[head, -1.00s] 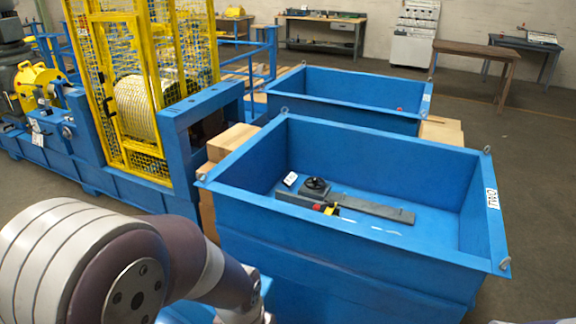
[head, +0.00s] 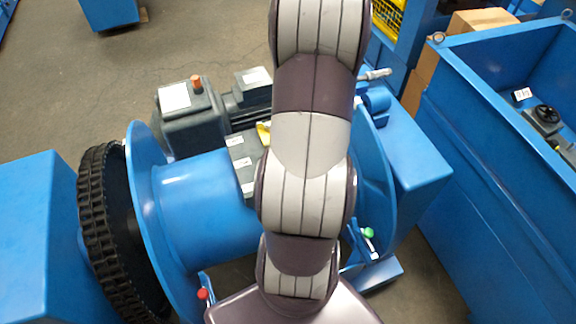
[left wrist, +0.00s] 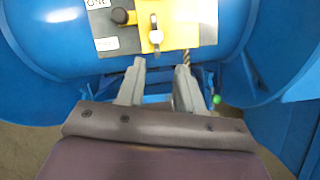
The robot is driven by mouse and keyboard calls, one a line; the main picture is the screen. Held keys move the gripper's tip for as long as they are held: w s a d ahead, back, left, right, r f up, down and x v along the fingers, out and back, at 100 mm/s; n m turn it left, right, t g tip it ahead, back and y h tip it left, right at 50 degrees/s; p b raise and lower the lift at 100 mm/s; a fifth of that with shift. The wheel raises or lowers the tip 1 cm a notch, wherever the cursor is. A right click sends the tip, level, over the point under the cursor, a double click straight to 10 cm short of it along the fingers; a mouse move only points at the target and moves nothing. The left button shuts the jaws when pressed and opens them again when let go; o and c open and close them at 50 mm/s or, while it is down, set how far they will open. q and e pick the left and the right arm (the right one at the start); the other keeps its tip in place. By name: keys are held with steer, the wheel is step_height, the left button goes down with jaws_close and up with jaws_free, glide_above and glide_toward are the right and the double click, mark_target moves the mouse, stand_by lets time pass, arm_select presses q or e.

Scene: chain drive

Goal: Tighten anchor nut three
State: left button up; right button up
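In the left wrist view my left gripper (left wrist: 161,68) is open, its two grey fingers apart with nothing between them. Just beyond the fingertips is a blue drum (left wrist: 70,40) with a yellow plate (left wrist: 206,30). A small ridged rod (left wrist: 186,57) stands by the right fingertip. The blue drum also shows in the head view (head: 200,195), partly behind my arm. I cannot make out anchor nut three. My right gripper is in neither view.
A dark chain (head: 95,220) wraps a wheel left of the drum. A dark motor housing (head: 190,115) stands behind. A red-tipped lever (head: 203,294) and a green-tipped lever (head: 369,232) stick up in front. A large blue bin (head: 470,150) stands at right.

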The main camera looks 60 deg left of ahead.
arm_select(q)
steer(key=a+f+n+b, duration=0.1)
steer(key=f+b, duration=0.1)
steer(key=f, duration=0.1)
steer(key=a+f+n+b, duration=0.1)
steer(key=a+f+b, duration=0.1)
steer(key=f, duration=0.2)
steer(key=a+f+n+b, duration=0.1)
steer(key=a+f+b, duration=0.1)
steer(key=f, duration=0.2)
steer(key=shift+w+b, duration=0.15)
steer(key=shift+b, duration=0.25)
steer(key=shift+a+f, duration=0.15)
steer(key=shift+f, duration=0.15)
steer(key=shift+y, duration=0.3)
jaws_close()
